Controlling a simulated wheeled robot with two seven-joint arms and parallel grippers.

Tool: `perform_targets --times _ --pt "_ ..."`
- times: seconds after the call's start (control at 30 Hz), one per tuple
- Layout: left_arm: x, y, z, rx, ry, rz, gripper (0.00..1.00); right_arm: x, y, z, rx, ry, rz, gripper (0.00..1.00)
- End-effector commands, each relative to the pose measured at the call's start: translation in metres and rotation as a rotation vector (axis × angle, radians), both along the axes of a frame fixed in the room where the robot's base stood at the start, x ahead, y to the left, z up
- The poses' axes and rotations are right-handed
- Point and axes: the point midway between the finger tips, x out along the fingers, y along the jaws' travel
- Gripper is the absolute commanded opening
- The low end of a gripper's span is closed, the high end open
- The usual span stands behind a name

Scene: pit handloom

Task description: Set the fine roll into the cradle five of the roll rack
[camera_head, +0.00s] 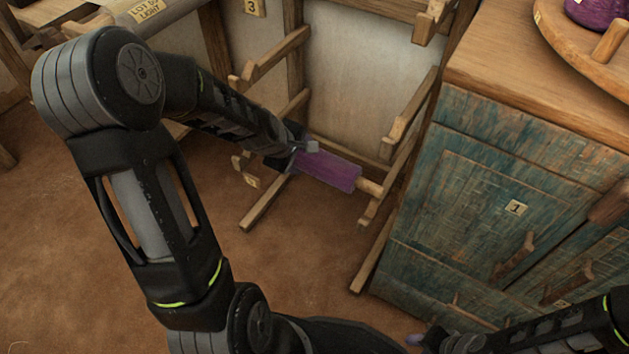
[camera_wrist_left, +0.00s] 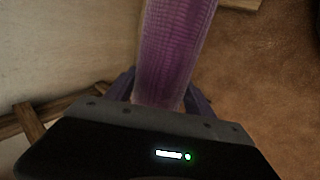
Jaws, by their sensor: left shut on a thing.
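The fine roll (camera_head: 332,171) is a purple cloth roll with a pale wooden end (camera_head: 369,187). My left gripper (camera_head: 303,154) is shut on it near its left end. In the left wrist view the purple roll (camera_wrist_left: 175,45) stretches away from between the fingers. The roll rack (camera_head: 294,50) is a wooden frame with pairs of sloping arms. The roll lies across the space between its lowest arms, its wooden end close to the right arm (camera_head: 374,205); I cannot tell whether they touch. A small tag (camera_head: 252,180) marks the lower left arm, its number unclear. My right gripper (camera_head: 428,340) is at the bottom edge, its jaws unclear.
A worn blue-green cabinet (camera_head: 470,190) tagged 1 stands close to the rack's right. A round wooden tray (camera_head: 575,42) with a purple item (camera_head: 598,14) is on top. A tag 3 (camera_head: 255,7) marks a higher cradle. Brown floor (camera_head: 300,265) is open in front.

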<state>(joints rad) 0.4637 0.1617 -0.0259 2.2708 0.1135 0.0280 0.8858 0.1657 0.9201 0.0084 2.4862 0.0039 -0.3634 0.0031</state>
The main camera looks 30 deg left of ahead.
Motion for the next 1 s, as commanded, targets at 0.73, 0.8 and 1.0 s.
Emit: perform_targets --times 0.73,0.8,1.0 --pt "0.0 0.001 -0.061 0.001 -0.001 0.001 0.0 0.006 -0.002 -0.037 -0.007 -0.016 -0.013 0.36" --pt "0.001 0.0 -0.062 0.001 -0.002 0.0 0.0 0.007 -0.002 -0.037 -0.007 -0.016 -0.013 0.36" --pt "0.001 0.0 -0.061 0.002 -0.003 0.0 0.0 0.007 -0.002 -0.036 -0.007 -0.016 -0.012 0.36"
